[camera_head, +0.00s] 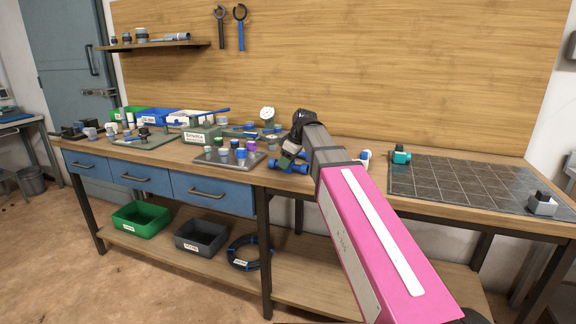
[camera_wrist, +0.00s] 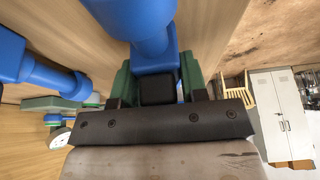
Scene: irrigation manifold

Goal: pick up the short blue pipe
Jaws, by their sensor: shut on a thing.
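My gripper (camera_head: 289,156) is over the bench near its front edge, by blue pipe parts (camera_head: 299,168). In the wrist view its green fingers (camera_wrist: 157,75) are shut on a blue pipe piece (camera_wrist: 150,55), which lies between them and runs up out of the picture. I cannot tell its full length, nor whether it touches the bench. Another blue pipe (camera_wrist: 40,75) lies to the left in the wrist view, apart from the fingers.
A grey tray (camera_head: 212,162) of small coloured fittings stands left of my gripper. Behind it are a green box (camera_head: 201,135) and a round gauge (camera_head: 267,114). A dark gridded mat (camera_head: 470,185) lies at right, mostly clear, with a teal fitting (camera_head: 401,156) at its corner.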

